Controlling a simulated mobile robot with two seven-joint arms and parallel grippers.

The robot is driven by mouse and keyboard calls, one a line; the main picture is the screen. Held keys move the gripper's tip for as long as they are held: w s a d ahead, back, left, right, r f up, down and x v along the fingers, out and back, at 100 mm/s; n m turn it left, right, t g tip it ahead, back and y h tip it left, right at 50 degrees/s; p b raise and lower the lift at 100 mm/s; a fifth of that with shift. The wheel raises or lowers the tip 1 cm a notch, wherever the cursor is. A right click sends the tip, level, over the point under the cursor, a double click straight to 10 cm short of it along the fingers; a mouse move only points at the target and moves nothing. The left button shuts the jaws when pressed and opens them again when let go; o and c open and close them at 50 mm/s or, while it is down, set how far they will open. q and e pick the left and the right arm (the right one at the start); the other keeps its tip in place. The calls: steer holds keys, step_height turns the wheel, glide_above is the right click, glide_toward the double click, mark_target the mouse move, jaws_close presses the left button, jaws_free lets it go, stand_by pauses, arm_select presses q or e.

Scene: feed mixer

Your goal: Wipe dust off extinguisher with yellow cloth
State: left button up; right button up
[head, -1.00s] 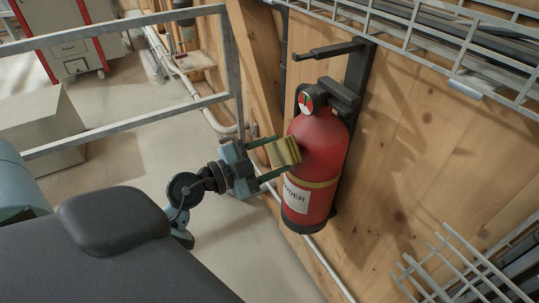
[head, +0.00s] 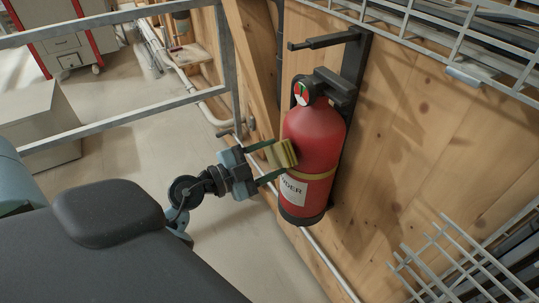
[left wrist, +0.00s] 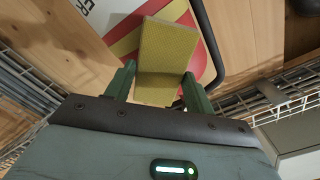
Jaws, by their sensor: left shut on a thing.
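The red fire extinguisher (head: 314,138) hangs upright on a black wall bracket (head: 352,72). It has a yellow band, a white label and a round gauge at the top. My left gripper (head: 275,161) is shut on the folded yellow cloth (head: 283,154) and holds it at the left side of the extinguisher, just above the band. In the left wrist view the cloth (left wrist: 164,55) sits between the green fingers, with the red body (left wrist: 130,45) and label (left wrist: 112,12) behind it. I cannot tell dust on the surface. My right gripper is not in view.
A wooden wall (head: 425,130) stands behind the extinguisher. A wire tray (head: 470,45) runs above right, and another wire rack (head: 455,262) is below right. A metal railing (head: 110,130) crosses the left. Open floor (head: 130,160) lies beyond it.

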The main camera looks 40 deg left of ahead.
mark_target(275, 167)
arm_select(q)
steer(key=shift+f, duration=0.5)
steer(key=shift+w+f+b, duration=0.1)
steer(key=shift+f+b, duration=0.3)
steer(key=shift+f, duration=0.8)
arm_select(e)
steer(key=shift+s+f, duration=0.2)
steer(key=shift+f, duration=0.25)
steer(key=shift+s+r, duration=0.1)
arm_select(q)
steer(key=shift+r+p, duration=0.45)
steer(key=shift+p, duration=0.05)
steer(key=shift+r+p, duration=0.55)
steer(key=shift+p, duration=0.2)
steer(key=shift+r+p, duration=0.9)
steer(key=shift+p, duration=0.25)
steer(key=shift+f, duration=0.15)
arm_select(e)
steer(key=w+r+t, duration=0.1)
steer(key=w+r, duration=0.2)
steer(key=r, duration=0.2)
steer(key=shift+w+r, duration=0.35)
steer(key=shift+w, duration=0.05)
